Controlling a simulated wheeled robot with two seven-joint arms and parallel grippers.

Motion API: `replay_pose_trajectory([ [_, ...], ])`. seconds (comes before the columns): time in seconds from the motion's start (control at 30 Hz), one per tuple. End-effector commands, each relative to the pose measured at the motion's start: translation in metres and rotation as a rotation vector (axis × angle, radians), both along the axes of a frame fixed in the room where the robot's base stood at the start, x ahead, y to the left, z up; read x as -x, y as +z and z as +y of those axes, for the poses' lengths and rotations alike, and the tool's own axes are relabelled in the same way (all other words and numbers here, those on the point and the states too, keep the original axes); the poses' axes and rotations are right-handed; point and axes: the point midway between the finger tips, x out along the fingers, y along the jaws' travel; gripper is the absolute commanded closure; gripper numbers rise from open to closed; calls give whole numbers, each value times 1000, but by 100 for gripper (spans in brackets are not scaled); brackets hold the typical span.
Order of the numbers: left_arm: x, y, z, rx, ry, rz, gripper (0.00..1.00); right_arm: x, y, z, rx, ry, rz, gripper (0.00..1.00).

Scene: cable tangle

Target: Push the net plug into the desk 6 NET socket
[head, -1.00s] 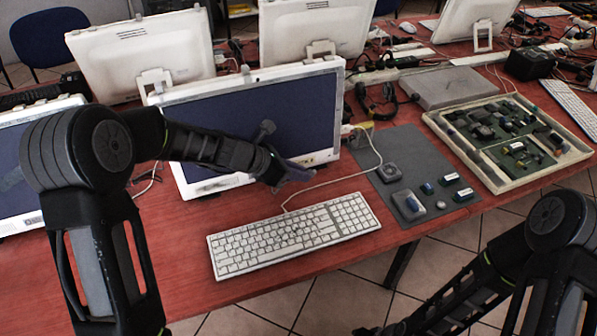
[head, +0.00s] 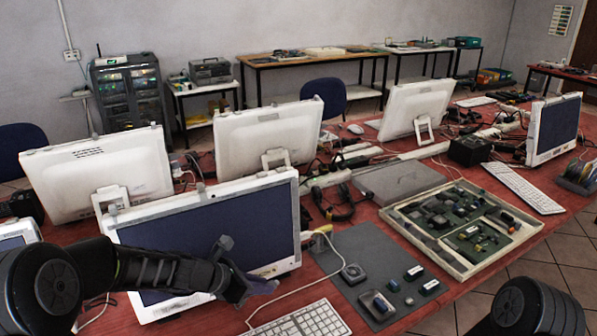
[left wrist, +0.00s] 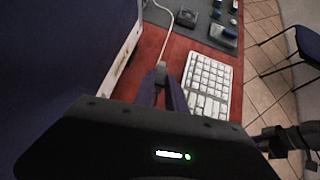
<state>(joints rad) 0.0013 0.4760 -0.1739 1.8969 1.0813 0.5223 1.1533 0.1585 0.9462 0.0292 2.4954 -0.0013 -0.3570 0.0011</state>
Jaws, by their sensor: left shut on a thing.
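My left gripper (head: 262,287) is in front of the near monitor's dark screen, above the red desk. In the left wrist view its fingers (left wrist: 162,88) are closed on a small grey plug (left wrist: 161,69), which I take for the net plug. A pale cable (left wrist: 171,38) runs from near the fingertips toward the grey mat; I cannot tell whether it joins the plug. I cannot make out the desk 6 NET socket or its label. A dark end of my right arm (left wrist: 272,140) shows at the right in the left wrist view; its jaws cannot be made out.
The near monitor (head: 215,235) stands close beside my left gripper. A white keyboard (head: 305,322) lies in front. A grey mat (head: 375,255) with small parts and a tray (head: 395,222) of boards lie to the right. Bare desk shows between keyboard and mat.

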Motion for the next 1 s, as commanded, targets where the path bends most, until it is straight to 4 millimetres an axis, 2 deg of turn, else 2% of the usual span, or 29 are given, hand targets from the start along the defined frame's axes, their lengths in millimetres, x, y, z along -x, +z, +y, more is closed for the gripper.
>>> replay_pose_trajectory([
  [0.17,-1,13,4,-11,130,12,100,0,0,0,0,0,0,64],
  [0.27,2,24,12,-18,272,22,100,0,0,0,0,0,0,64],
  [0.5,23,55,42,-11,666,18,100,0,0,0,0,0,0,64],
  [0.6,33,64,54,-3,781,6,100,0,0,0,0,0,0,64],
  [0.77,40,69,62,2,856,-3,100,0,0,0,0,0,0,64],
  [1.0,40,69,63,1,857,-4,100,0,0,0,0,0,0,64],
])
